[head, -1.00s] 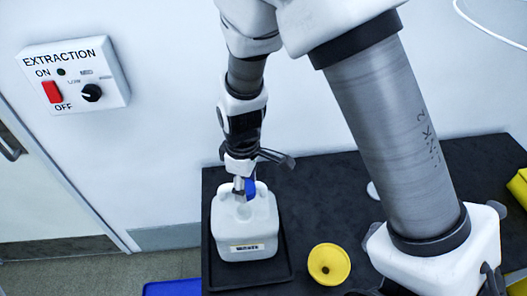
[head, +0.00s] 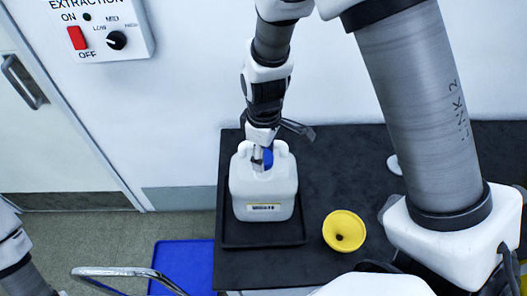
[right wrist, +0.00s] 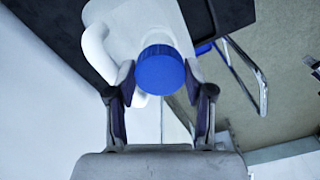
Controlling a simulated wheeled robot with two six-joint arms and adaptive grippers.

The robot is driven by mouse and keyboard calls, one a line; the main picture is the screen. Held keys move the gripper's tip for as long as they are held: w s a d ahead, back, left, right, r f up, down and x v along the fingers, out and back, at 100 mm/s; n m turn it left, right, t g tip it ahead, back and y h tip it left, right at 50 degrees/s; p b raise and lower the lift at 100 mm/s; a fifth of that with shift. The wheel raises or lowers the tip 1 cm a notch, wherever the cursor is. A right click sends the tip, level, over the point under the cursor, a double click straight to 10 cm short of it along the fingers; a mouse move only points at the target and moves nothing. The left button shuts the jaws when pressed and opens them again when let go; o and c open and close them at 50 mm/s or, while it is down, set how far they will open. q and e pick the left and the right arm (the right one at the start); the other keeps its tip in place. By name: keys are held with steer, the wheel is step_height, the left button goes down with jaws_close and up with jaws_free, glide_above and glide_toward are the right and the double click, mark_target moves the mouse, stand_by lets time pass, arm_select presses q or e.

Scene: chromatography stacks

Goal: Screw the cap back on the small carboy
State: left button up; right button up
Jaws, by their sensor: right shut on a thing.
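The small carboy (head: 264,188) is a white jug with a label, upright in a black tray (head: 263,233) on the dark bench. My right gripper (head: 261,157) comes down from above over its top. It is shut on the blue cap (head: 268,158), which also shows between the fingers in the right wrist view (right wrist: 160,70). The cap is upright over the carboy's neck area. The neck is hidden behind it, so I cannot tell whether cap and neck are engaged. The carboy's white handle (right wrist: 96,48) shows beside the cap. My left gripper is out of view.
A yellow funnel (head: 343,231) stands on the bench (head: 310,258) right of the tray. A wall control box (head: 100,28) is at upper left. A blue mat or bin (head: 185,262) and a metal rail (head: 125,272) are low at the left.

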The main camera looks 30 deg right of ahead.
steer(key=shift+d, duration=0.25)
steer(key=shift+s+a, duration=0.1)
steer(key=shift+a, duration=0.15)
stand_by(0.3)
steer(key=shift+f, duration=0.15)
steer(key=shift+d+f+b, duration=0.1)
steer(key=shift+f+b, duration=0.75)
steer(key=shift+f, duration=0.1)
steer(key=shift+f, duration=0.1)
